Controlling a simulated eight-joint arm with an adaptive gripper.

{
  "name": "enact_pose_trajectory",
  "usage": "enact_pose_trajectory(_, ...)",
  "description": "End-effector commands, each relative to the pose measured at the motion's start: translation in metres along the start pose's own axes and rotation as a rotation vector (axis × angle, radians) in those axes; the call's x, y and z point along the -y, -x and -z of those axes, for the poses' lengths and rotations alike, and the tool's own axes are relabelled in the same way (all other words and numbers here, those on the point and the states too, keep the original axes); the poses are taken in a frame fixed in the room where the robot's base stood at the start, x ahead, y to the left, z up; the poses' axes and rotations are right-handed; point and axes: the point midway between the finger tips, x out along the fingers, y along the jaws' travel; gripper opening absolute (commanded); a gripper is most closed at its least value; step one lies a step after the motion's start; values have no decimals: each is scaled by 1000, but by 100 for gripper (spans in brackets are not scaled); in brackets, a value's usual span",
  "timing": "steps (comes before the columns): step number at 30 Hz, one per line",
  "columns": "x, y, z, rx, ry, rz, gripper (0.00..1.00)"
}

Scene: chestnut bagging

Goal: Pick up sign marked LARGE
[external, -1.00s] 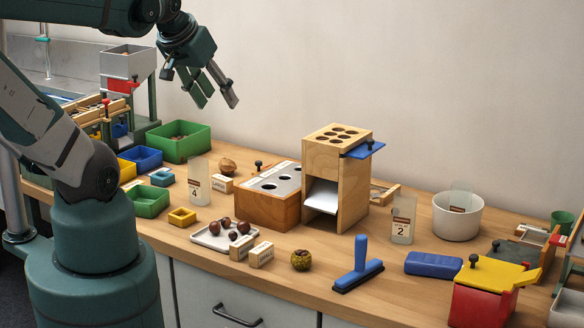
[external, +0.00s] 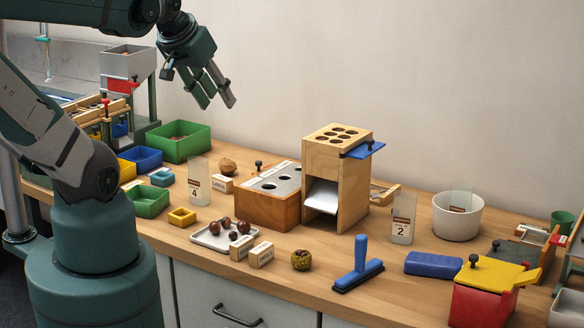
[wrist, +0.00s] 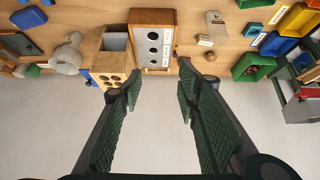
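A small wooden block sign (external: 222,184) with a white printed face stands beside a brown nut on the bench. Its lettering looks like LARGE but is tiny; it also shows in the wrist view (wrist: 206,41). Two similar block signs, the left one (external: 241,248) and the right one (external: 261,255), stand in front by the white tray; their words are hard to read. My gripper (external: 219,103) is high above the bench, clear of all signs. Its fingers are apart with nothing between them, as the wrist view also shows (wrist: 160,82).
A brown nut (external: 228,166) is right behind the sign. A clear bag marked 4 (external: 199,182) stands to its left, and a wooden box with holes (external: 266,207) to its right. A green bin (external: 180,141) and a tall wooden dispenser (external: 338,180) stand nearby.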

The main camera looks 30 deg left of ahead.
Motion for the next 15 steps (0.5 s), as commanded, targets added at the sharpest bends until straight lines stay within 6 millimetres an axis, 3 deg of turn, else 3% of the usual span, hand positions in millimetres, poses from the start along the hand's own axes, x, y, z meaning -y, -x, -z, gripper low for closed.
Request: enact_pose_trajectory(15, 5, -7, 10, 24, 56, 8, 33)
